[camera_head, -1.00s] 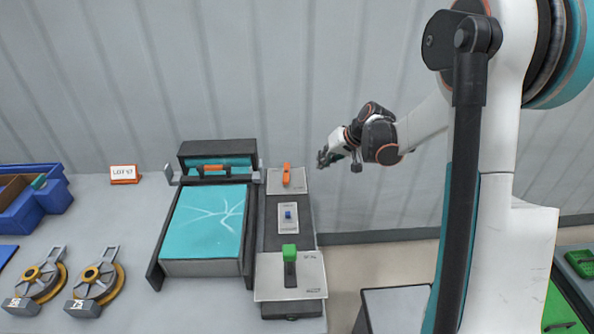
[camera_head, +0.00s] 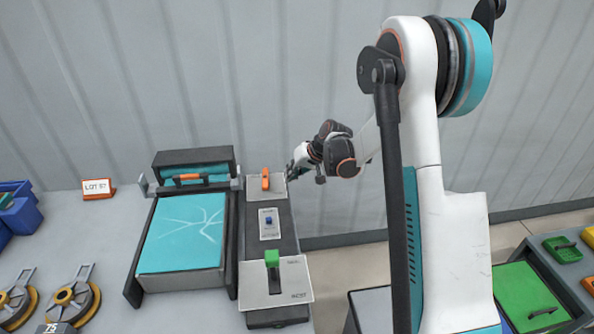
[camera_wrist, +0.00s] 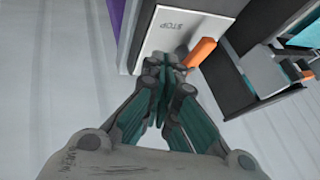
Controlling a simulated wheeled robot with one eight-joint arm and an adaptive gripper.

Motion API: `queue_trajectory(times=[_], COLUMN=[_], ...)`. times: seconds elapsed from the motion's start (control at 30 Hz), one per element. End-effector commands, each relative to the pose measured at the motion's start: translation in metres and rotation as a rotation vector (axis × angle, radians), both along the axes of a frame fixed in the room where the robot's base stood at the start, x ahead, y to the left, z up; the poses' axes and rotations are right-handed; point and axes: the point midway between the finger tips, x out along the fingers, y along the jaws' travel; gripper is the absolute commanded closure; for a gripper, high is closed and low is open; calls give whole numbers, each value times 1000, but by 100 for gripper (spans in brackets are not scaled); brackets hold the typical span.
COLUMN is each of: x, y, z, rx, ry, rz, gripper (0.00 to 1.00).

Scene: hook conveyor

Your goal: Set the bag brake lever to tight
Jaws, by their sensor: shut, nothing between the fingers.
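The control box (camera_head: 285,213) carries an orange lever (camera_head: 265,179) at its far end, a small blue switch (camera_head: 268,220) in the middle and a green lever (camera_head: 272,259) at the near end. I cannot read which is marked as the bag brake. In the head view, my gripper (camera_head: 293,167) is right of the orange lever.
A teal-topped conveyor unit (camera_head: 183,233) with an orange-handled cover stands left of the box. A LOT 57 sign (camera_head: 98,188), yellow-hubbed reels (camera_head: 72,297) and blue bins (camera_head: 22,215) are further left. A green tray (camera_head: 530,300) is at lower right.

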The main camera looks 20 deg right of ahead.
Motion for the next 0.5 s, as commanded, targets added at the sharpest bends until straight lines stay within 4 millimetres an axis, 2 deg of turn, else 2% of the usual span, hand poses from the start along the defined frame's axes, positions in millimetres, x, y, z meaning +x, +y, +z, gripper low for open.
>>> queue_trajectory(times=[0.03,0.13,0.3,0.5], x=[6,15,21,25], y=[4,10,34,47], z=[-11,-26,-24,-23], rx=[-1,-1,-1,-1], ry=[-1,-1,0,-1], rz=[2,2,3,2], gripper=[100,100,100,100])
